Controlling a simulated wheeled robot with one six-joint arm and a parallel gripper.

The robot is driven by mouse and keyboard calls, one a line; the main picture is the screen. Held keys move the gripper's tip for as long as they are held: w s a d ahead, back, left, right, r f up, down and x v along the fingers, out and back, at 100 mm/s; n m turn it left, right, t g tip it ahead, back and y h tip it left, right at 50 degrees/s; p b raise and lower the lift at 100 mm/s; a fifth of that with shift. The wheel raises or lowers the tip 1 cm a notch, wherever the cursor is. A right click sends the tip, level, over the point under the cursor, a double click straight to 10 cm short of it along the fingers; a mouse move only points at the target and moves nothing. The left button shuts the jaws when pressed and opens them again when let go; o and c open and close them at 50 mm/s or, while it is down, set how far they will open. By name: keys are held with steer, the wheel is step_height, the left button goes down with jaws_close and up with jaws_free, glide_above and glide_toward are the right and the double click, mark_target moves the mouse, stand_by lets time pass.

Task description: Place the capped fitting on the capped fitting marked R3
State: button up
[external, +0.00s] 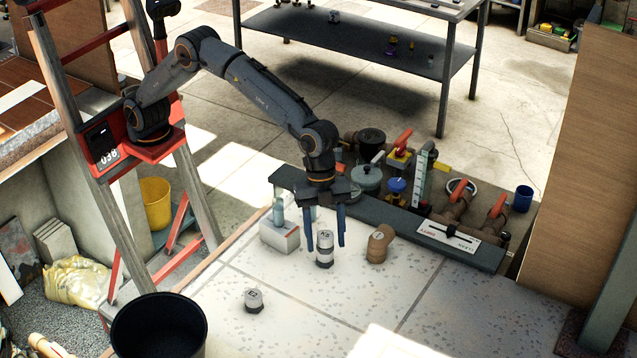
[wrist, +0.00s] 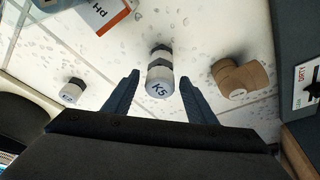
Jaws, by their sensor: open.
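A capped fitting with a white cap (external: 324,237) stands upright between the fingers of my gripper (external: 325,246). Its cap mark looks like K5 in the wrist view (wrist: 159,83). It appears to sit on a second light capped fitting with a dark base (external: 324,263), seen below it; that one's mark is hidden. My gripper is open, with a finger on either side of the upper fitting and gaps showing in the wrist view (wrist: 160,92). Another capped fitting (external: 253,300) stands alone at the front left, also in the wrist view (wrist: 72,90); its mark is too small to read.
A brown elbow fitting (external: 380,244) stands close right of the stack. A white block (external: 279,233) with a bottle stands to the left. A black bucket (external: 158,330) is at the front left. Pipes and valves line the back edge. The front tabletop is mostly clear.

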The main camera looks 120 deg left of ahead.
steer(key=shift+r, duration=0.1)
steer(key=b+v, duration=0.3)
steer(key=v, duration=0.9)
steer(key=s+a+f+n, duration=0.2)
steer(key=s+f, duration=0.3)
steer(key=s, duration=0.3)
steer(key=s+a+f+n+p, duration=0.1)
steer(key=s+a+f+n, duration=0.2)
steer(key=s+f, duration=0.3)
steer(key=s+a+f+n, duration=0.3)
steer(key=s+f, duration=0.3)
steer(key=s, duration=0.4)
steer(key=shift+a+n+g+y, duration=0.3)
steer(key=shift+n+y, duration=0.1)
steer(key=shift+n, duration=0.1)
steer(key=s+a+f, duration=0.1)
steer(key=s+f, duration=0.3)
steer(key=s, duration=0.3)
steer(key=s+a+f+g+y+b, duration=0.1)
steer(key=s+f, duration=0.4)
steer(key=s, duration=0.3)
steer(key=shift+s+a+f+y, duration=0.2)
steer(key=shift+f+y, duration=0.05)
steer(key=shift+y, duration=0.05)
